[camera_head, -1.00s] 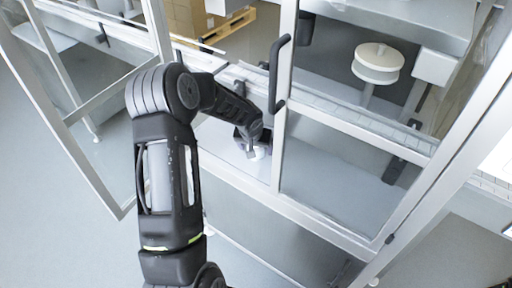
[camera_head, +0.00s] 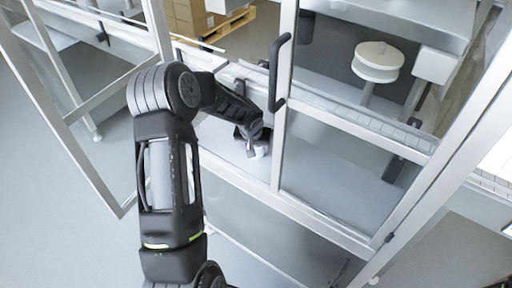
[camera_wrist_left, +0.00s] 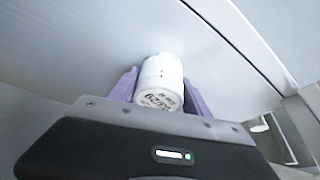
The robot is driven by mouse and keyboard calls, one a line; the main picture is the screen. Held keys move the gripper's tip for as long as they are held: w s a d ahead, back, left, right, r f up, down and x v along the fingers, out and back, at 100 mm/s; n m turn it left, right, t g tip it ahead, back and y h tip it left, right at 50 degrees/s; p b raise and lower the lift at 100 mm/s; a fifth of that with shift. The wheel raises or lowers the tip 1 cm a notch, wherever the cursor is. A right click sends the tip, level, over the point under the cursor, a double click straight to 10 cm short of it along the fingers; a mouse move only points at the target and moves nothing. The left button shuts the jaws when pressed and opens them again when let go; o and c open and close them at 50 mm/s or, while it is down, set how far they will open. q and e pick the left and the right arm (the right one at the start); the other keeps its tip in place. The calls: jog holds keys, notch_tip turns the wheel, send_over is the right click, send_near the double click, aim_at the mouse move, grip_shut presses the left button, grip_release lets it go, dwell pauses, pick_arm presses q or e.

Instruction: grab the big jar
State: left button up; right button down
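My left gripper (camera_head: 256,147) reaches through the open front of the cabinet, low over its pale floor. A small white jar (camera_wrist_left: 161,82) sits between its two purple fingers in the left wrist view. The fingers lie against both sides of the jar, with no clear gap at their tips. Dark lettering shows on the jar's end facing the wrist camera. In the head view the jar (camera_head: 262,150) is a small white patch, partly hidden by the gripper. Whether it touches the floor is unclear. My right gripper is not in view.
A framed glass door (camera_head: 112,85) stands open at the left. A glazed panel with a black handle (camera_head: 279,72) is just right of my left gripper. A white spool-like part (camera_head: 377,62) stands behind the glass. Cardboard boxes (camera_head: 188,17) are at the back.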

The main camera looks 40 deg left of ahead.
pick_arm(q)
jog(key=c, duration=1)
jog(key=shift+o, duration=0.2)
jog(key=shift+r, duration=0.15)
notch_tip(320, 180, up, 10)
jog(key=shift+f+b, duration=0.1)
jog(key=shift+b, duration=0.3)
